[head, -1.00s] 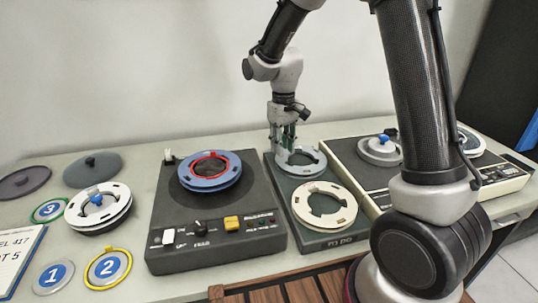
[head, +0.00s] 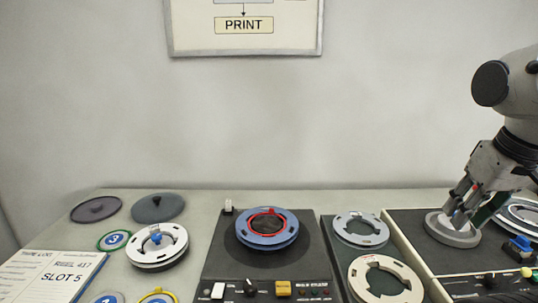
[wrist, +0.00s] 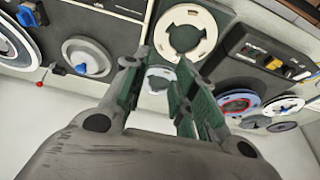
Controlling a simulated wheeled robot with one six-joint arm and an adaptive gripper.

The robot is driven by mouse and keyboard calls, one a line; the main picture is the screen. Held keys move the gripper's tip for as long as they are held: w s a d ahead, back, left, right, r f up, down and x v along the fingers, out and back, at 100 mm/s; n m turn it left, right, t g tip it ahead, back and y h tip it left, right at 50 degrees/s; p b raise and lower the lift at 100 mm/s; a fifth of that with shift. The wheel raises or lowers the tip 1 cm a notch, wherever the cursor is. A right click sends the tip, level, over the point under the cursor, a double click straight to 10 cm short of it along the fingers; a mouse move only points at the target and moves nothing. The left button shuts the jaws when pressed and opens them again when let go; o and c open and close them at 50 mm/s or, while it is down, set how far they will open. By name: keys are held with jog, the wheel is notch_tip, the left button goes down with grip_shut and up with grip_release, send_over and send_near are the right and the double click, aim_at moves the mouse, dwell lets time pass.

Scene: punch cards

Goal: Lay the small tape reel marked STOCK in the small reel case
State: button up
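No STOCK mark is legible, so I cannot tell which reel is meant. A dark flat case (head: 336,262) holds a whitish ring (head: 347,238) and a cream ring (head: 359,281); I cannot tell whether it is the small reel case. A grey reel (head: 436,235) lies on the right-hand machine; its blue knob (wrist: 90,67) shows in the wrist view. My gripper (head: 457,216) overlaps it in the head view. In the wrist view my gripper (wrist: 157,62) is open and empty, fingers apart, with the whitish ring seen between them and the cream ring beyond.
A blue reel with a red ring (head: 250,238) sits on the middle machine (head: 225,270). A white reel with a blue knob (head: 178,248), two dark discs (head: 160,208) and numbered discs (head: 114,240) lie left.

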jog(key=shift+o, duration=0.2)
jog(key=shift+s+d+r, duration=0.15)
jog(key=shift+d+r, duration=0.1)
jog(key=shift+r, duration=0.1)
jog(key=m+g, duration=0.4)
jog(key=m, duration=0.4)
send_over(382, 236)
notch_tip(382, 236, down, 16)
jog(key=r, duration=0.1)
jog(key=shift+f, duration=4.75)
grip_shut()
jog(key=shift+r, duration=0.1)
